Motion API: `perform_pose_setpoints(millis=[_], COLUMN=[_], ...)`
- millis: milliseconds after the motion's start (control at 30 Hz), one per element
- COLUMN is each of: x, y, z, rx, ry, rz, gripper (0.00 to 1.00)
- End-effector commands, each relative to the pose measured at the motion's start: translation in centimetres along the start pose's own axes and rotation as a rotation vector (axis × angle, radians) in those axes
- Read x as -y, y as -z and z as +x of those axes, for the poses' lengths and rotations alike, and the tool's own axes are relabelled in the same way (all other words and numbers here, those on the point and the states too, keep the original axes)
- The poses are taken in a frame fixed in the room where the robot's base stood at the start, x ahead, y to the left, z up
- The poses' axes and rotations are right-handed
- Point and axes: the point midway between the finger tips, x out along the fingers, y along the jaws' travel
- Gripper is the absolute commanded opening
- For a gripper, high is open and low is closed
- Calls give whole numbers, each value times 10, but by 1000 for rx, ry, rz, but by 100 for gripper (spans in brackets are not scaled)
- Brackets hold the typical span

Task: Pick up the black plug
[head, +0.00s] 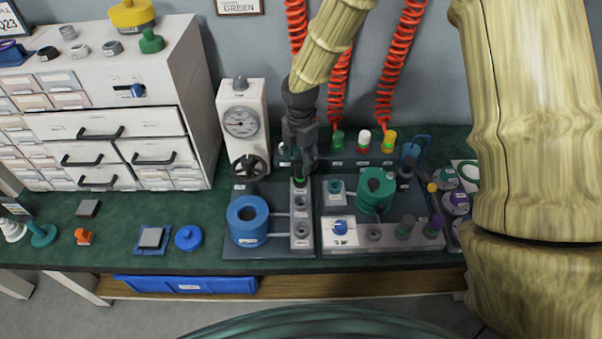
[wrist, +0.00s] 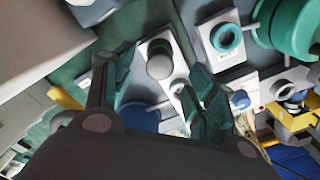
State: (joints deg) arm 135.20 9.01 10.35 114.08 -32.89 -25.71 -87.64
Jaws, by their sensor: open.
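A dark plug with a green ring (head: 300,182) sits upright in the rear port of a light grey block (head: 302,216); it looks like the black plug, though my gripper partly hides it. In the wrist view a rounded grey-black plug top (wrist: 159,61) shows on the pale block, between the spread fingers. My gripper (head: 301,166) points down just above this rear port. It also shows in the wrist view (wrist: 160,88), with its fingers apart and nothing held. I cannot tell whether a finger touches the plug.
A blue cylinder (head: 248,220) stands left of the block. A pressure gauge (head: 241,122) stands behind on the left. A green cylinder (head: 375,188) and several plugs stand on the fixture to the right. Free green bench shows around the blue disc (head: 188,238).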

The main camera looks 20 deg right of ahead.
Motion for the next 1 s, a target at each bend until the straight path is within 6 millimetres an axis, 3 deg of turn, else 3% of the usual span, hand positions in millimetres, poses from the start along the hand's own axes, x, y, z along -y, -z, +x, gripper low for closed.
perform_pose_setpoints(millis=[233, 500, 567, 800, 1000], x=[1, 0, 0, 1, 1], y=[0, 0, 0, 0, 0], z=[33, 37, 37, 37, 37], rx=[0, 0, 0, 0, 0], ry=[2, 1, 1, 1, 1], rz=[0, 0, 0, 0, 0], gripper=[57, 57, 49, 6, 4])
